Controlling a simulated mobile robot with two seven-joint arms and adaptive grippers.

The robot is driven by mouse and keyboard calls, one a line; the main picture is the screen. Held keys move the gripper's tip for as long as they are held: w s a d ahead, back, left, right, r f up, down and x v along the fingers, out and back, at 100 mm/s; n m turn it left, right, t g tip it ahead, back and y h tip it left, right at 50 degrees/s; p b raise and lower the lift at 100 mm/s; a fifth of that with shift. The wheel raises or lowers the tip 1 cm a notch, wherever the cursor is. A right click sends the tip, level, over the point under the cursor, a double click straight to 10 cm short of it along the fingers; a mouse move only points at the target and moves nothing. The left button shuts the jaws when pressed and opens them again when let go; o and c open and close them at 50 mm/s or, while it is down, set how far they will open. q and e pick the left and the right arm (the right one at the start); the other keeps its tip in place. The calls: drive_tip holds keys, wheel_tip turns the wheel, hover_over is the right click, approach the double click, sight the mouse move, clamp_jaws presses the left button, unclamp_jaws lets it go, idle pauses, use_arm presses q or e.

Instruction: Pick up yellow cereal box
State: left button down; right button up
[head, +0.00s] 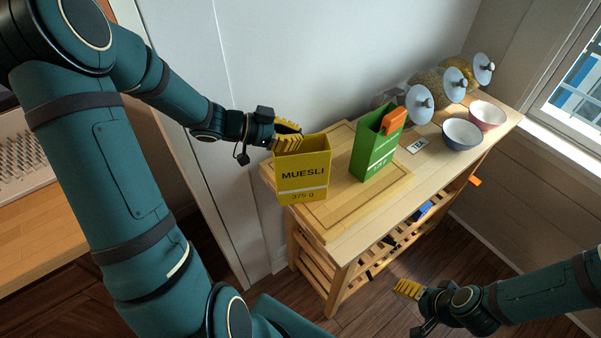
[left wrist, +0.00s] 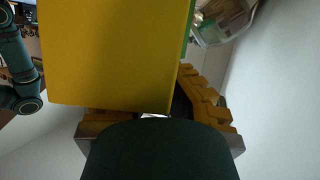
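The yellow cereal box (head: 302,172), labelled MUESLI, is upright with an open top at the front left corner of the wooden table in the head view. Its lower left corner reaches past the table's edge, so it appears raised or overhanging; its underside is hidden. My left gripper (head: 287,133) is at the box's upper rear left edge and appears shut on it. In the left wrist view the box (left wrist: 110,55) fills the upper left, hiding part of one finger; the other finger lies against its right edge. My right gripper (head: 408,290) is away from the box, low at right; its opening is unclear.
A green box (head: 376,150) with an orange item (head: 394,121) at its top stands on the board right of the yellow box. Further right are a small card (head: 417,146), a blue bowl (head: 462,134), a pink bowl (head: 487,115) and lidded jars. A wall runs behind the table (head: 450,172).

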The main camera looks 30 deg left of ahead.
use_arm(q)
drive_tip(key=shift+r, duration=0.15)
drive_tip(key=shift+r+p, duration=1.1)
drive_tip(key=shift+r, duration=3.7)
